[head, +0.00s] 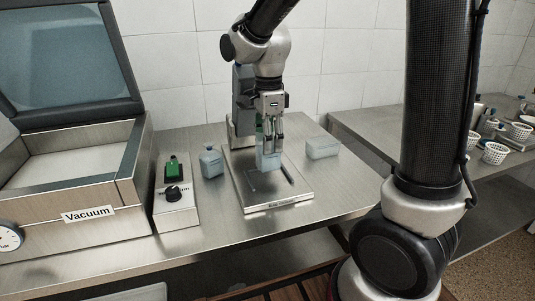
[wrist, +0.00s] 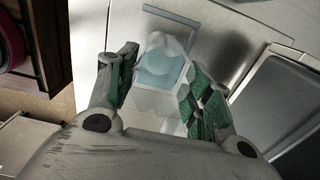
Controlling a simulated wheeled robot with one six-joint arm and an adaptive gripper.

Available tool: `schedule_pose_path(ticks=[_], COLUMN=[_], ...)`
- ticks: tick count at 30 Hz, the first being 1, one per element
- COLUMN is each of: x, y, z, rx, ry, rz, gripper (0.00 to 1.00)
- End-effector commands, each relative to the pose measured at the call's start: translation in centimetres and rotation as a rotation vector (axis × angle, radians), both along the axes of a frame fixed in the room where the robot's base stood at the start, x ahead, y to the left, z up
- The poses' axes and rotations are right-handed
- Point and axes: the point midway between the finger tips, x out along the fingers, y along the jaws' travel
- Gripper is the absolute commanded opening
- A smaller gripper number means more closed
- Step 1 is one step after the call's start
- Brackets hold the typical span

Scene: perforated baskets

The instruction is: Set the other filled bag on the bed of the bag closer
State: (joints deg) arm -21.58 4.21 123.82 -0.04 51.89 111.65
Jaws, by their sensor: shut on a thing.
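My gripper (head: 270,143) is shut on a pale blue filled bag (head: 268,162), which hangs upright below the fingers over the steel bed of the bag closer (head: 248,200). I cannot tell whether the bag's bottom touches the bed. In the wrist view, the green-padded fingers (wrist: 161,88) sit on either side of the clear bag (wrist: 160,68), with blue contents toward its far end. A second blue filled bag (head: 210,163) stands on the counter left of the bed. The closer's grey upright part is partly hidden behind my arm.
A steel vacuum machine (head: 88,214) with its lid raised stands at the left. A control box (head: 177,205) with a green switch and black knob is beside it. A clear container (head: 322,148) sits right of the bed. White perforated baskets (head: 494,153) stand on the right-hand table.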

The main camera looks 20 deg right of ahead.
Motion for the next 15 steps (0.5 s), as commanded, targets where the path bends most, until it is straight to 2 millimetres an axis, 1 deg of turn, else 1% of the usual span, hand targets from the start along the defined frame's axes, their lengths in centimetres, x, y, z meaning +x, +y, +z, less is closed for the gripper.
schedule_pose_path(ticks=[3, 7, 9, 15], x=[-0.1, 0.0, 0.0, 0.0], y=[0.0, 0.0, 0.0, 0.0], z=[-1.8, -3.4, -3.7, -3.6], rx=[-0.002, -0.001, 0.0, 0.0], ry=[0.004, 0.002, 0.001, 0.0], rz=[0.0, 0.001, 0.001, 0.001], gripper=[0.09, 0.09, 0.09, 0.09])
